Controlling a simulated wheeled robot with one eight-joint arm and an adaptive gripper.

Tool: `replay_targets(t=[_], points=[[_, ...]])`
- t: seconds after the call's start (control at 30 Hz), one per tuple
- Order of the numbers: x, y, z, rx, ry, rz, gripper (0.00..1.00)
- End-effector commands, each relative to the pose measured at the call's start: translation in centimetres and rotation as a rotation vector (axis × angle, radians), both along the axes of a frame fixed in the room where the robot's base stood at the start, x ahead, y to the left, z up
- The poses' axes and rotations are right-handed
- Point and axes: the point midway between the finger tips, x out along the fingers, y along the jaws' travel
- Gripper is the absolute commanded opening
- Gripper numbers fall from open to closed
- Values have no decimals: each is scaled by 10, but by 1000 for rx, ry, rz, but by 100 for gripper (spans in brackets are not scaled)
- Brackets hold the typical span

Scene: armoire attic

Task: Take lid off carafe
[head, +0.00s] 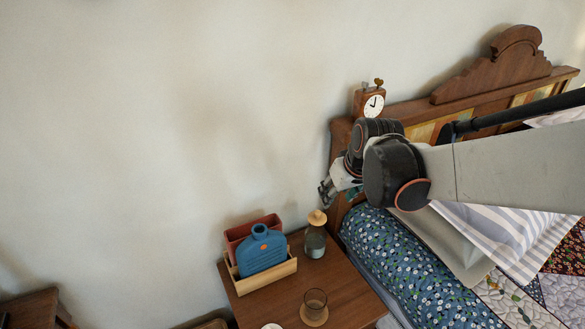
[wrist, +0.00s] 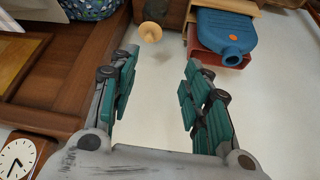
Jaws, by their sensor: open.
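The carafe (head: 315,243) is a dark glass vessel standing upright on the wooden bedside table (head: 345,290). Its lid (head: 317,217) is a light wooden knob on the top. In the wrist view the lid (wrist: 150,32) shows at the top, ahead of the gap between my fingertips, with part of the carafe (wrist: 155,10) behind it. My gripper (head: 325,192) is above the lid and apart from it in the head view. In the wrist view my gripper (wrist: 160,65) has its green-padded fingers spread, with nothing between them.
Left of the carafe are a blue bottle-shaped object (head: 261,250), a red box (head: 240,232) and a wooden tray (head: 268,279). A glass (head: 315,301) stands on a coaster in front. The bed (head: 400,265) and headboard (head: 425,110), with a clock (head: 372,103), are right.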

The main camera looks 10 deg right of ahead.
Motion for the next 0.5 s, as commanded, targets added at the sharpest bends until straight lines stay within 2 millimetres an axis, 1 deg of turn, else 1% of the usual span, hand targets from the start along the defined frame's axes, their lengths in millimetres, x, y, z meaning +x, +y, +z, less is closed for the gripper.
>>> replay_targets(t=[0.03, 0.2, 0.33, 0.5], points=[[15, -1, -4, 1, 8, 11, 44], [52, -5, -32, -1, 38, 56, 44], [74, -7, -55, 1, 57, 88, 44], [90, -9, -79, 1, 73, 117, 44]])
